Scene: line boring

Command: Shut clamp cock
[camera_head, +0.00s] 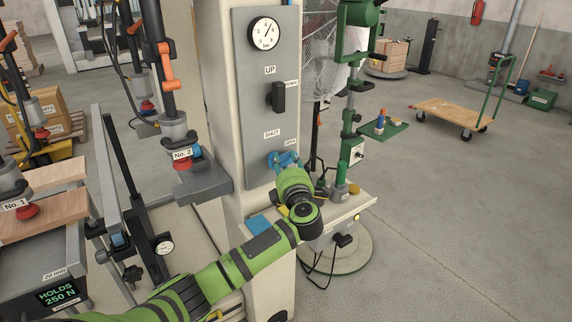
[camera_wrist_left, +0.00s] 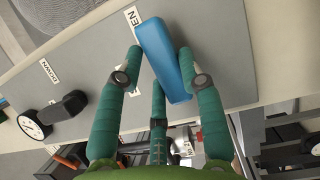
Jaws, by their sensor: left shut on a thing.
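The clamp cock is a blue handle (camera_wrist_left: 160,55) on the grey panel (camera_head: 240,100) of the column, below the black lever. In the head view its blue part (camera_head: 273,160) shows partly, by the SHUT and OPEN labels. My right gripper is out of view.
The black UP/DOWN lever (camera_head: 278,97) stands upright above the cock, under a round gauge (camera_head: 264,34). The No. 2 clamp (camera_head: 182,155) stands to the left. A green drill stand (camera_head: 347,150) and a bench ledge (camera_head: 345,212) are close on the right.

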